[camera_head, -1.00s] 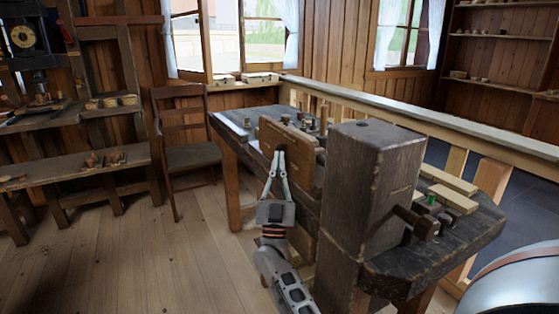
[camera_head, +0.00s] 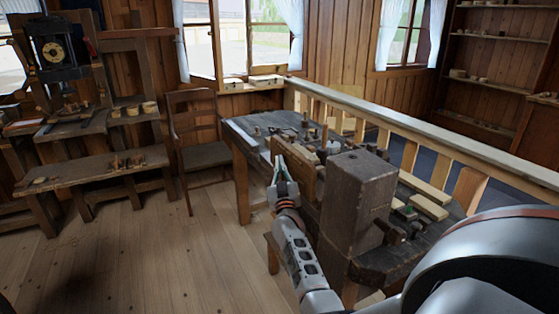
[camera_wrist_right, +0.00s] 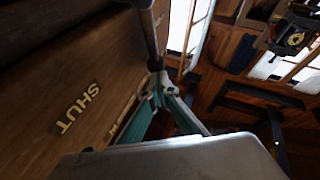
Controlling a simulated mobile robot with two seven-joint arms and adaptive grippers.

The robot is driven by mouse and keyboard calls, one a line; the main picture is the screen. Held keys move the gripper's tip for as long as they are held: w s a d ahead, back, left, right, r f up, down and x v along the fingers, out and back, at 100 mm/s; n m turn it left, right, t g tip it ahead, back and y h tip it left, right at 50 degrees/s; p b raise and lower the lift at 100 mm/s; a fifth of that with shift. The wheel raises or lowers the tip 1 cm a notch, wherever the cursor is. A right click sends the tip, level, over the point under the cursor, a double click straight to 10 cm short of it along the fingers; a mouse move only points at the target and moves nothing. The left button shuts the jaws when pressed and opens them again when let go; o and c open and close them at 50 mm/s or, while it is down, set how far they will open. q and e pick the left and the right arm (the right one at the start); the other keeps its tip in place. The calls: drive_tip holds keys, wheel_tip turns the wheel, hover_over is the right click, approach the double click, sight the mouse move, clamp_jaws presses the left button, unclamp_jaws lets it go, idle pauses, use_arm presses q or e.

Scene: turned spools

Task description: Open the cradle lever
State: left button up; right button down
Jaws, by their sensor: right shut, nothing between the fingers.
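The upright wooden board (camera_head: 312,158) of the bench fixture stands left of a thick dark post. In the right wrist view its face (camera_wrist_right: 75,85) fills the left side and bears the word SHUT. A dark rod (camera_wrist_right: 149,38), which looks like the cradle lever, runs down to my fingertips there. My right gripper (camera_head: 278,160) is at the near left end of the board; its teal fingers (camera_wrist_right: 156,78) are shut with nothing between them. They are close to the rod; I cannot tell if they touch it. My left gripper is out of view.
The dark post (camera_head: 358,200) rises from the bench (camera_head: 250,125) just right of my right arm. A chair (camera_head: 200,155) stands to the left, with low shelves beyond. A railing (camera_head: 430,143) runs behind the bench. The floor at left is clear.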

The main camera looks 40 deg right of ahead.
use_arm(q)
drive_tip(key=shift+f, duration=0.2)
use_arm(e)
drive_tip(key=shift+w+d+f, duration=0.1)
drive_tip(key=shift+w+d, duration=0.1)
drive_tip(key=shift+w, duration=0.35)
drive_tip(key=shift+w+d, duration=0.2)
drive_tip(key=shift+w, duration=0.35)
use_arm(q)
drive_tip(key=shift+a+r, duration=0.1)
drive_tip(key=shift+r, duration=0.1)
use_arm(e)
drive_tip(key=shift+a, duration=0.1)
